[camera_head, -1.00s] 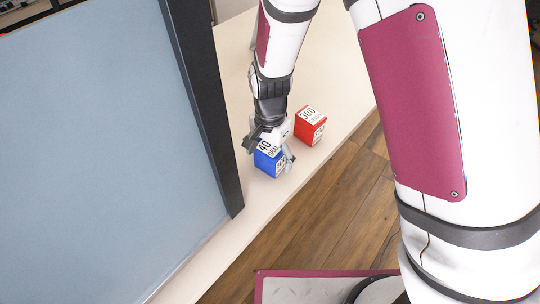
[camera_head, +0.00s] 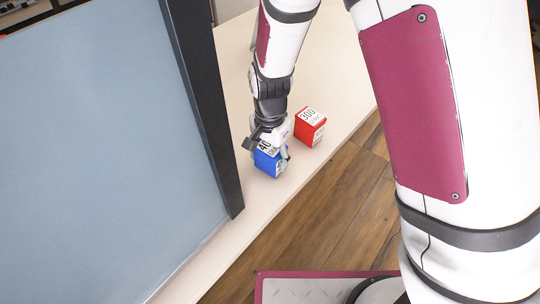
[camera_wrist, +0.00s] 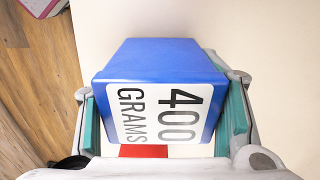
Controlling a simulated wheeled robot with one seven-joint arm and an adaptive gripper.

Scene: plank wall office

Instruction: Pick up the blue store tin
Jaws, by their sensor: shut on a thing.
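The blue store tin (camera_head: 268,163) is a blue box with a white "400 GRAMS" label. It stands on the pale table near its front edge. My gripper (camera_head: 270,150) reaches down over it. In the wrist view the tin (camera_wrist: 160,62) lies between the two green-padded fingers of my gripper (camera_wrist: 163,125). The fingers are shut on its sides. In the head view part of the tin's top is hidden by my gripper. I see no gap between the tin and the table.
A red box (camera_head: 310,128) labelled "300" stands on the table (camera_head: 335,75) just behind and right of the tin. A large grey-blue panel with a dark frame (camera_head: 205,110) rises close on the left. The wooden floor (camera_head: 330,205) lies beyond the table's front edge.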

